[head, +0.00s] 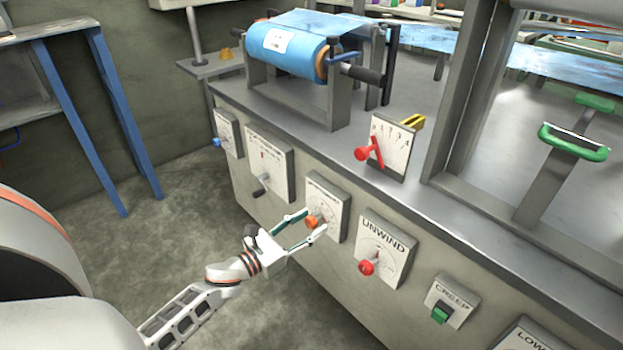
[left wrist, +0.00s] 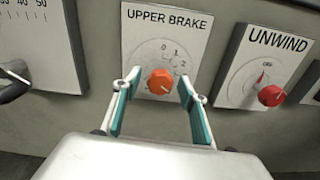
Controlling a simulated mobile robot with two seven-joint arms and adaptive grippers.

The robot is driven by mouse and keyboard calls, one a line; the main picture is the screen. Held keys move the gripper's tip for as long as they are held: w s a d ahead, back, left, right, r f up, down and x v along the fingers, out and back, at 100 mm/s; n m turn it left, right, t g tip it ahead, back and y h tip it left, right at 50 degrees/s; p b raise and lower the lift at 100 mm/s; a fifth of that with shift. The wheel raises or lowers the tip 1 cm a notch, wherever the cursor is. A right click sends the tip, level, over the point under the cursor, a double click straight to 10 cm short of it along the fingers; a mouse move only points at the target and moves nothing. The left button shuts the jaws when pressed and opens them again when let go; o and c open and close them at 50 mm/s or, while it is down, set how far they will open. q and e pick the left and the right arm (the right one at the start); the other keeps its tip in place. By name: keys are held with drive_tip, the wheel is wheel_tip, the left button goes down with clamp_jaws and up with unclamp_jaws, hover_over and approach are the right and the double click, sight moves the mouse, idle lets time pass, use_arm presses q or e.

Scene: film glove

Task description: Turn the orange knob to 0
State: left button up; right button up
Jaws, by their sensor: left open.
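The orange knob (head: 312,222) sits on a white dial plate (head: 329,204) on the front of the grey machine. In the left wrist view the plate reads UPPER BRAKE (left wrist: 168,22), and the orange knob (left wrist: 160,82) is in the middle, below a scale with 0, 1 and 2. A pale mark on the knob points to the lower right, away from the 0 at the top. My left gripper (head: 303,226) is open, with one finger on each side of the knob. In the left wrist view both fingers of my left gripper (left wrist: 160,95) stand apart from it. My right gripper is not in view.
A red UNWIND knob (head: 367,267) is close on the right, with a green CREEP switch (head: 440,312) beyond. A black-handled dial (head: 267,165) is on the left. A red lever (head: 372,153) stands above on the machine's top. The floor (head: 190,190) at the left is clear.

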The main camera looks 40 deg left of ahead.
use_arm(q)
drive_tip(key=shift+w, duration=0.55)
drive_tip(key=c, duration=1.1)
